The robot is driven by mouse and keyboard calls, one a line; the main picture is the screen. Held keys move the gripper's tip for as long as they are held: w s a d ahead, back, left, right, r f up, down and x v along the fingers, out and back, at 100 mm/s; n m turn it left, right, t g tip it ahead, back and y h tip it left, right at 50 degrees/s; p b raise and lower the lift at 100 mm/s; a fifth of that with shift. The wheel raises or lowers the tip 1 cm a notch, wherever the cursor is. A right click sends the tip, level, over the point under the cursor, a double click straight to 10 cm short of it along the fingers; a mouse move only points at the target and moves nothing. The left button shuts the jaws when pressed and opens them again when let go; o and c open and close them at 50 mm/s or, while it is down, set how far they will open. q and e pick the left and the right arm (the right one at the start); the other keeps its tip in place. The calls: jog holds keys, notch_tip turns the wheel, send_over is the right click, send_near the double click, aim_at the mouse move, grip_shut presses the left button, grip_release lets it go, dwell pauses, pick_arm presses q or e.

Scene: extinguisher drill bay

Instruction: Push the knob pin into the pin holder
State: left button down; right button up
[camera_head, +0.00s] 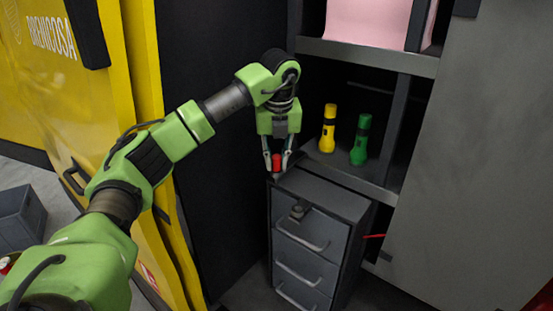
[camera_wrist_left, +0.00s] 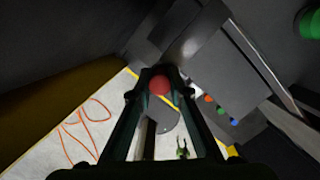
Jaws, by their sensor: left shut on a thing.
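My left gripper (camera_head: 277,166) is shut on a red knob pin (camera_head: 277,160). It holds the pin just above the back left corner of a dark grey drawer cabinet. In the left wrist view the round red knob (camera_wrist_left: 160,84) sits between the two fingertips; the pin's shaft is hidden. A small dark fitting (camera_head: 297,211) shows at the cabinet's upper front; I cannot tell whether it is the pin holder. My right gripper is not in view.
The drawer cabinet (camera_head: 340,196) has several handled drawers. A yellow flashlight (camera_head: 327,130) and a green flashlight (camera_head: 361,141) stand on the shelf to the right. A dark wall is left of the gripper, and a yellow door (camera_head: 145,60) further left.

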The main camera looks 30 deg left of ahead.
pick_arm(q)
jog(key=c, duration=1.8)
grip_release()
jog(key=v, duration=1.2)
